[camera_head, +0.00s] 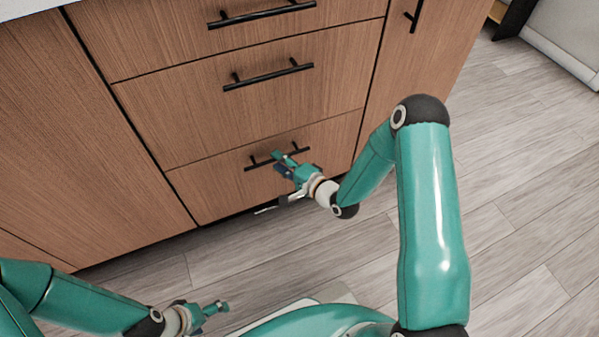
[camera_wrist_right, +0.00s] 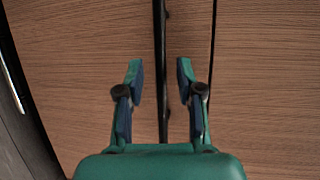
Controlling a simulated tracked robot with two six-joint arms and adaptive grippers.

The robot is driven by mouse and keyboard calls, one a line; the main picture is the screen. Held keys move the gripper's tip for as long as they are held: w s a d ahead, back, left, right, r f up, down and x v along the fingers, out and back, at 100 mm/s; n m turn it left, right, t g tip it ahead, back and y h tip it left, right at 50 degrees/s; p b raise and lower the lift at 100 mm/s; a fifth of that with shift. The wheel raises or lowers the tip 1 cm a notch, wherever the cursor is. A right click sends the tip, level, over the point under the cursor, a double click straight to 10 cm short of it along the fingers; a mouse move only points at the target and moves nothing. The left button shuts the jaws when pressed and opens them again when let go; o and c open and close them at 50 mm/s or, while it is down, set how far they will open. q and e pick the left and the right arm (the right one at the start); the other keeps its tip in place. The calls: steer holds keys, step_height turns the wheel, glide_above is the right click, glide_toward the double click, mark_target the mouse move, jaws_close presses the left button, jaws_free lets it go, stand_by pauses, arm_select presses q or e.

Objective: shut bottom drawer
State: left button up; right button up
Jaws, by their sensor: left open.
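The bottom drawer (camera_head: 220,187) has a wood-grain front and a black bar handle (camera_head: 256,163). In the head view its front looks about flush with the drawer above, with a thin seam between them. My right gripper (camera_head: 284,158) is in front of this handle and hides part of it. In the right wrist view the right gripper (camera_wrist_right: 160,68) is open, with one finger on each side of the handle (camera_wrist_right: 163,40); I cannot tell whether they touch the drawer front (camera_wrist_right: 90,70). My left gripper (camera_head: 220,307) is open and empty, low over the floor, away from the drawer.
The middle drawer (camera_head: 190,105) and top drawer (camera_head: 150,35) above look shut, each with a black handle. Cabinet doors flank the stack at left (camera_head: 80,130) and right (camera_head: 425,60). Grey plank floor (camera_head: 530,200) is clear at right.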

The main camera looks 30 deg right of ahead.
steer(key=v, duration=0.9)
steer(key=shift+s+d, duration=0.15)
steer(key=shift+s, duration=0.05)
steer(key=a+n+g+y, duration=0.1)
steer(key=a+n+y, duration=0.1)
steer(key=a, duration=0.5)
steer(key=s+a+f+n+g+h, duration=0.1)
steer(key=s+a+f+n+g, duration=0.2)
steer(key=a+f+g, duration=0.25)
steer(key=s+d+f+n+g+h, duration=0.1)
steer(key=s+f+n+g, duration=0.3)
steer(key=s, duration=0.4)
steer(key=s+d+f+n+g+h, duration=0.1)
steer(key=s+f+n+g, duration=0.3)
steer(key=s, duration=0.3)
step_height(320, 180, up, 38)
steer(key=p, duration=3.8)
steer(key=shift+f, duration=0.15)
steer(key=shift+s+a, duration=0.15)
